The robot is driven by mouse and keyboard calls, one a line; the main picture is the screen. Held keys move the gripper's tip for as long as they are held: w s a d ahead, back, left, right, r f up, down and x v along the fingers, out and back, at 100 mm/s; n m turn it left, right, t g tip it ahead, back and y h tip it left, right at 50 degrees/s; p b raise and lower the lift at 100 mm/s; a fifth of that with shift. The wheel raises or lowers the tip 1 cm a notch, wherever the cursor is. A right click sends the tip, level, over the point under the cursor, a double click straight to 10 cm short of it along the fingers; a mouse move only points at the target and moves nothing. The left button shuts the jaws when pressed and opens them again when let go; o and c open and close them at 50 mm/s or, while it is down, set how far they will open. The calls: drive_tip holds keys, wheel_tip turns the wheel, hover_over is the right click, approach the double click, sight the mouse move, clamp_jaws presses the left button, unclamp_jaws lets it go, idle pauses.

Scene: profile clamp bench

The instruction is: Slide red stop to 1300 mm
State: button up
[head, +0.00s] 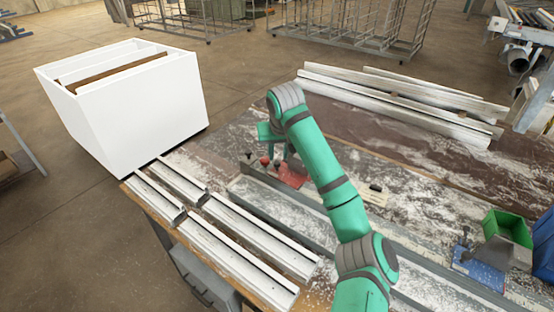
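The red stop (291,174) is a flat red block on the long grey rail (285,207) across the bench, left of the middle of the head view. Small dark and red knobs stand at its left side. My teal arm reaches up from the bottom and bends down just behind the stop. The end of my arm, where my gripper (285,153) sits, is close above or beside the stop. The fingers are too small and partly covered by my arm to show whether they are open or touch it. I cannot read any millimetre marks on the rail.
A blue stop or clamp (478,268) and a green bin (508,228) are at the right. White profiles (245,235) lie at the front left, and more lie at the back (400,105). A white box (140,105) stands at the left. White dust covers the bench.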

sight(277, 162)
drive_tip(key=x, duration=0.3)
drive_tip(key=shift+w+d+f, duration=0.1)
drive_tip(key=shift+d+f, duration=0.25)
drive_tip(key=shift+w+a+f, duration=0.2)
drive_tip(key=shift+a+f, duration=0.15)
drive_tip(key=shift+f, duration=0.25)
drive_tip(key=shift+a, duration=0.2)
drive_tip(key=shift+d, duration=0.15)
clamp_jaws()
